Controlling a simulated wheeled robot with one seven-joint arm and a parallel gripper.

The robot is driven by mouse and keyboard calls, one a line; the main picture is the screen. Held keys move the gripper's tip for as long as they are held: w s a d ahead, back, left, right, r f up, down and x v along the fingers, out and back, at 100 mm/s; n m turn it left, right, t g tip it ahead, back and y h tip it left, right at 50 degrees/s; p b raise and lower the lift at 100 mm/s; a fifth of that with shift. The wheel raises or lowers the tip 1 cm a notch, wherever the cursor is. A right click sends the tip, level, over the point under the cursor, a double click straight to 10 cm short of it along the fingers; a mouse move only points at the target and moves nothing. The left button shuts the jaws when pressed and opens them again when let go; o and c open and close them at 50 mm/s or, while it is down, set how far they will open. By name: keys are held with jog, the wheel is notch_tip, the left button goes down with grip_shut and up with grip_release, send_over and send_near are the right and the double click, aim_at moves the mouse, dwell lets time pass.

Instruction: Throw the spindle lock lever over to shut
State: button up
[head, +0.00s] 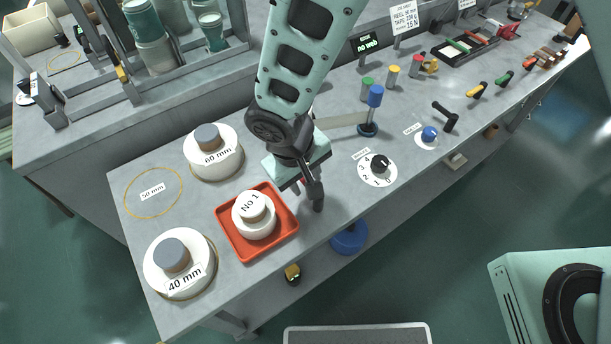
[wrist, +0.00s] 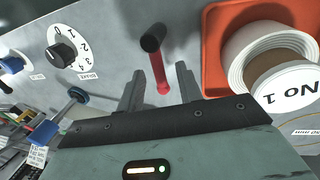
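A lever with a red shaft and black grip (wrist: 158,62), which I take for the spindle lock lever, stands on the grey bench in the wrist view. My gripper (wrist: 156,76) is open, with one finger on each side of the line of the red shaft. The fingers look apart from it; the exact height gap cannot be told. In the head view my gripper (head: 306,188) is low over the bench, right of the red tray, and mostly hides the lever. Only a bit of red and a dark end show there.
The red tray (head: 226,228) holding the No 1 roll (head: 254,226) is close to the left. A numbered dial (head: 378,170) and a blue-topped post (head: 374,98) stand to the right. A black lever (head: 446,116) and blue knob (head: 429,134) are farther right. The bench front edge is near.

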notch_tip(320, 180, up, 17)
jog(key=s+a+b, duration=0.2)
jog(key=shift+a, duration=0.35)
dwell(0.6)
jog(key=s+d+y, duration=0.1)
jog(key=s+d, duration=0.4)
jog(key=d, duration=0.3)
jog(key=s+d+g+y, duration=0.1)
jog(key=s+d, duration=0.4)
jog(key=d, duration=0.3)
jog(key=shift+d+f+n, duration=0.35)
jog(key=shift+n, duration=0.05)
dwell(0.4)
